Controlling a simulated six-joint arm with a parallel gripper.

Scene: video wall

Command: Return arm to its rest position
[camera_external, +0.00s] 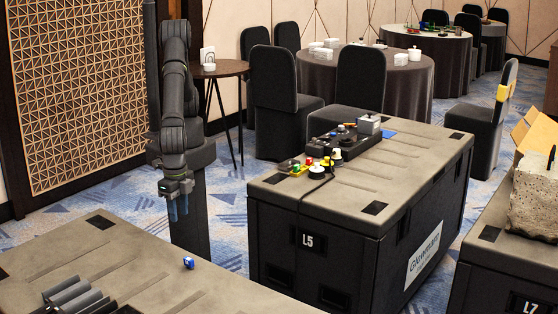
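My gripper (177,207) hangs at the end of my dark arm, pointing down in the left half of the view. Its bluish fingers are above the gap between the near case and the case marked L5. The fingers look slightly apart with nothing visible between them, but they are too small to be sure. My arm is folded close to its column, with its upper part raised.
A small blue object (189,262) lies on the near case (130,262), below and right of my gripper. The case marked L5 (415,160) carries a control box (345,140) and colored buttons. A round side table (222,68) stands behind.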

